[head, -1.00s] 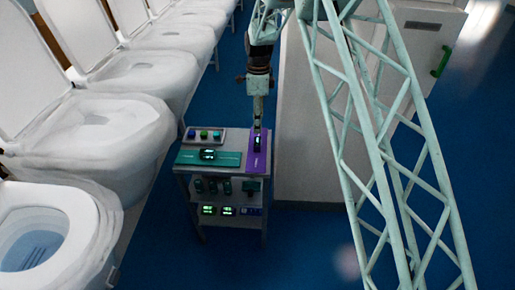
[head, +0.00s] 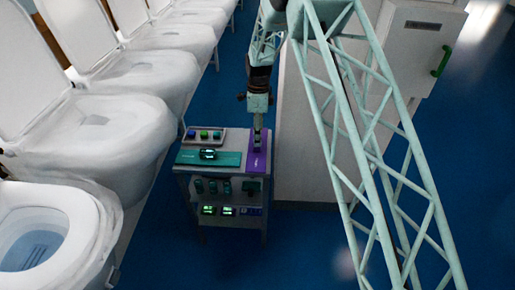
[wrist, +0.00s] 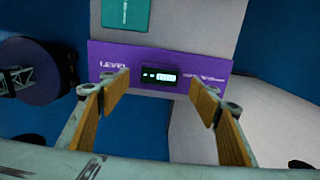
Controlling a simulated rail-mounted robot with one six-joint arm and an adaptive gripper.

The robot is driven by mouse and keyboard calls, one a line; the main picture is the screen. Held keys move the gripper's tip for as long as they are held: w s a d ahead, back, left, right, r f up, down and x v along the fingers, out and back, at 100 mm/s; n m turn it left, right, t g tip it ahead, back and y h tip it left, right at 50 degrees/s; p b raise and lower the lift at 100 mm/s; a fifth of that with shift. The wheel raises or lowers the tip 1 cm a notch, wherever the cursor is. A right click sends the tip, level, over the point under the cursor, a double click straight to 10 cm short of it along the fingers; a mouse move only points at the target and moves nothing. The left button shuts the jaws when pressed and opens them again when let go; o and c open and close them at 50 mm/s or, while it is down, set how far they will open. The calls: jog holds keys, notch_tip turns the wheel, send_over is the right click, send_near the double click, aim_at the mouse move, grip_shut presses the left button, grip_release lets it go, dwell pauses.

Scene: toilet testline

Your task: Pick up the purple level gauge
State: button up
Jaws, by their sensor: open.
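The level gauge (wrist: 154,76) is a small dark box with a lit display. It sits on a purple panel marked LEVEL (wrist: 110,66). In the head view the purple panel (head: 256,164) lies at the right end of the cart's top, and my gripper hides most of the gauge. My gripper (head: 257,142) points down over it. In the wrist view my gripper (wrist: 160,88) is open, with one wood-coloured finger pad toward each side of the gauge. Nothing is held. I cannot tell how far the fingertips are above the panel.
A teal panel (head: 228,159) with another dark gauge (head: 208,154) lies to the left on the cart. A button tray (head: 204,135) stands behind it. Lower shelves hold several devices. White toilets (head: 105,130) line the left; a pale cabinet (head: 310,130) stands close on the right.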

aim_at(256, 157)
jog(key=shift+a+f, duration=0.15)
jog(key=shift+f, duration=2.45)
jog(key=c, duration=1.1)
